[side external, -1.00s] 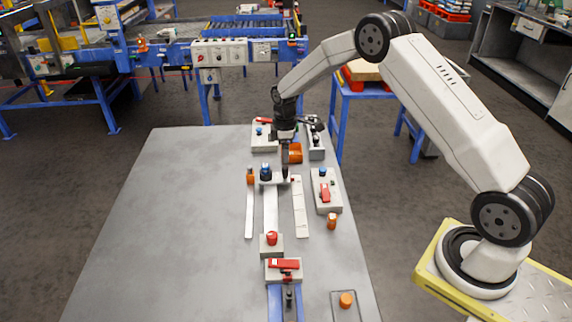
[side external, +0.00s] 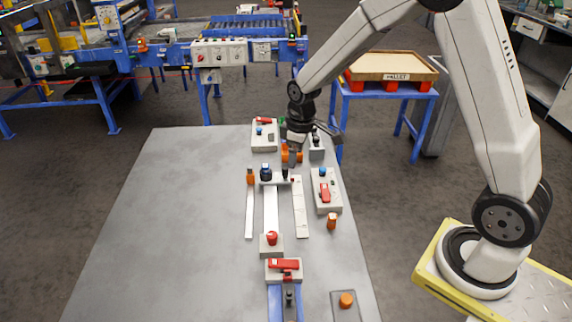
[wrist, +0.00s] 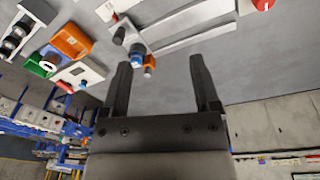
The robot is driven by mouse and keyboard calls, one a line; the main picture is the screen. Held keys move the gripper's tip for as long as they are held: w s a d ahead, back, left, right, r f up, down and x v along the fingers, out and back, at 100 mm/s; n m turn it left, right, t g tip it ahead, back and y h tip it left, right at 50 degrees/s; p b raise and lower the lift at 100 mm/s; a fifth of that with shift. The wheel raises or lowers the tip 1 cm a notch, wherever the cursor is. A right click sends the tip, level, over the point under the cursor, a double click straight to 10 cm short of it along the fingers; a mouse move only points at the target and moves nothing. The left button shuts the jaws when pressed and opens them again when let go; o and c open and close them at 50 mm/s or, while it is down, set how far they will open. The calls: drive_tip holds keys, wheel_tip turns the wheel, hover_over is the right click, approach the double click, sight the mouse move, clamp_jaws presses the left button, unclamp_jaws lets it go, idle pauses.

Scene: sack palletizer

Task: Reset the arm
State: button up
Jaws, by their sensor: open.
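My gripper (side external: 293,158) is above the far part of the grey table (side external: 190,200), near the orange block (side external: 285,154) and the far end of the white strips. In the wrist view its two dark fingers (wrist: 165,75) stand wide apart with nothing between them but the view of the table. My arm comes in from the right, bent high over the table's right side. The gripper hides part of the things behind it.
Below the gripper is a white strip (side external: 270,210) with a blue knob (side external: 266,172) at its far end and a red button (side external: 272,237) at its near end. A pallet table (side external: 390,67) stands behind. The table's left half is clear.

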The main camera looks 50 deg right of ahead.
drive_tip(key=s+a+r+m, duration=0.1)
drive_tip(key=s+a+m, duration=0.1)
drive_tip(key=s, duration=0.6)
drive_tip(key=s+a+r+m+t, duration=0.1)
drive_tip(key=s+a+m, duration=0.1)
drive_tip(key=s, duration=0.6)
drive_tip(key=shift+a+r+m, duration=0.25)
drive_tip(key=shift+a+m, duration=0.15)
drive_tip(key=shift+w, duration=0.1)
drive_tip(key=shift+c, duration=0.2)
